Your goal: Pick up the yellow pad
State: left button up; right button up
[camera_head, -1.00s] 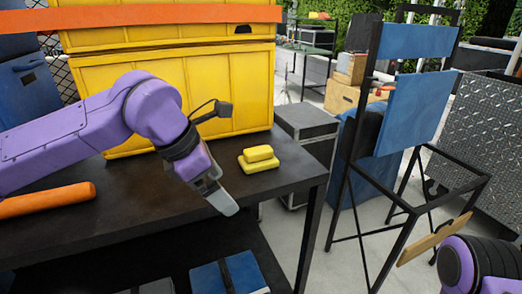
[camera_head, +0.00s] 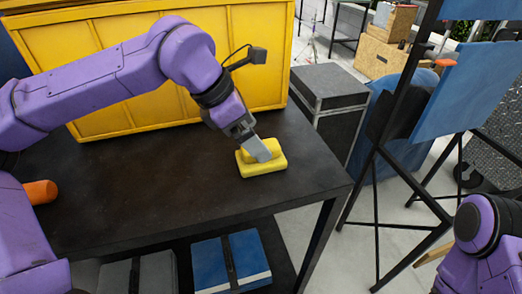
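The yellow pad (camera_head: 273,166) lies on the dark table top (camera_head: 165,180) near its right end. It looks like a smaller yellow block on top of a larger one. My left gripper (camera_head: 262,155) points down right at the pad, its grey fingers in front of the upper block. The fingers overlap the pad in the picture; I cannot tell whether they are closed on it. My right arm shows only at the lower right edge, and its gripper is out of the picture.
A large yellow crate (camera_head: 120,88) stands along the table's back. An orange roll (camera_head: 40,192) lies at the left. A blue case (camera_head: 232,262) lies on the lower shelf.

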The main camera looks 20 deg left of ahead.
aim_at(269, 143)
pick_arm(q)
jog(key=x, duration=0.3)
jog(key=p+x, duration=0.1)
jog(key=x, duration=0.1)
jog(key=shift+w+f, duration=0.15)
jog(key=shift+f, duration=0.3)
jog(key=shift+d+f, duration=0.1)
jog(key=shift+f, duration=0.1)
jog(key=c, duration=1.1)
jog(key=shift+r, duration=0.1)
notch_tip(269, 143, up, 3)
jog(key=shift+r, duration=0.1)
jog(key=s+r, duration=0.1)
jog(key=s+a+r, duration=0.1)
jog(key=a+r+b, duration=0.1)
jog(key=r, duration=0.1)
jog(key=shift+s, duration=0.4)
jog(key=s+a+r+b, duration=0.2)
jog(key=s+a+r, duration=0.3)
jog(key=s, duration=0.3)
jog(key=shift+s+a+r, duration=0.2)
jog(key=shift+a+r, duration=0.15)
jog(key=shift+a, duration=0.4)
